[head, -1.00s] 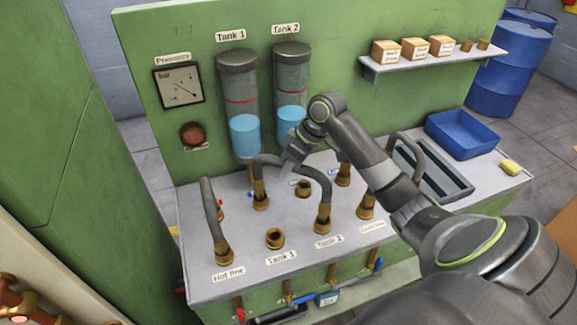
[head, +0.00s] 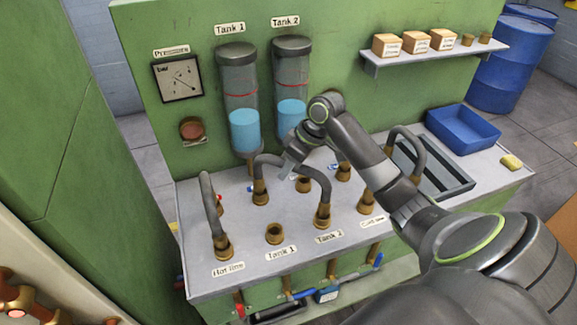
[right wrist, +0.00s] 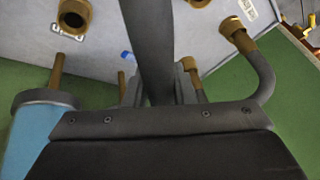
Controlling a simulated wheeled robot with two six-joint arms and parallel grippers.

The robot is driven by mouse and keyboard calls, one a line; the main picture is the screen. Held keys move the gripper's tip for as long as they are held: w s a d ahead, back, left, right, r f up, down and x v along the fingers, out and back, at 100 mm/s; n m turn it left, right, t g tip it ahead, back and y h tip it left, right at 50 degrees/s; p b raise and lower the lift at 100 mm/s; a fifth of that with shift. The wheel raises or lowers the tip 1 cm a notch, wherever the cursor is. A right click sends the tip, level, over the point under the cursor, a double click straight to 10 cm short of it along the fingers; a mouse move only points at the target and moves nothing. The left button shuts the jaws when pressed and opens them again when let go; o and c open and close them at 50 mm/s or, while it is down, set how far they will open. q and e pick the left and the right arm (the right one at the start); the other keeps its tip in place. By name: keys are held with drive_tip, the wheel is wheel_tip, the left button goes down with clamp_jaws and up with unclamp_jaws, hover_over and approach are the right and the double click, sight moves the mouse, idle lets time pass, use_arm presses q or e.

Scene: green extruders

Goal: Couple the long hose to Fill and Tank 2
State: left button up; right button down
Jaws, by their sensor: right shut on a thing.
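The long grey hose (head: 308,168) arches over the worktop between two brass couplings. Its front end is at the port labelled Tank 2 (head: 329,237), and its other end meets a brass port (head: 260,194) in the row behind, whose label I cannot read. My right gripper (head: 287,170) is shut on the hose near the top of its arch. In the right wrist view the hose (right wrist: 150,45) runs up between the fingers. The Tank 1 port (head: 275,233) is open. I cannot make out a Fill label. My left gripper is not in view.
Another hose (head: 208,198) stands at Hot line, and a third (head: 416,150) arches at the right, partly behind my arm. An open brass port (head: 303,185) is mid-worktop. Two tanks (head: 239,95) hang behind.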

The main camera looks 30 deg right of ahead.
drive_tip(key=c, duration=1.1)
unclamp_jaws()
drive_tip(key=shift+c, duration=0.2)
drive_tip(key=b+v, duration=0.3)
drive_tip(key=v, duration=1.4)
drive_tip(key=shift+r, duration=0.2)
drive_tip(key=shift+s, duration=0.1)
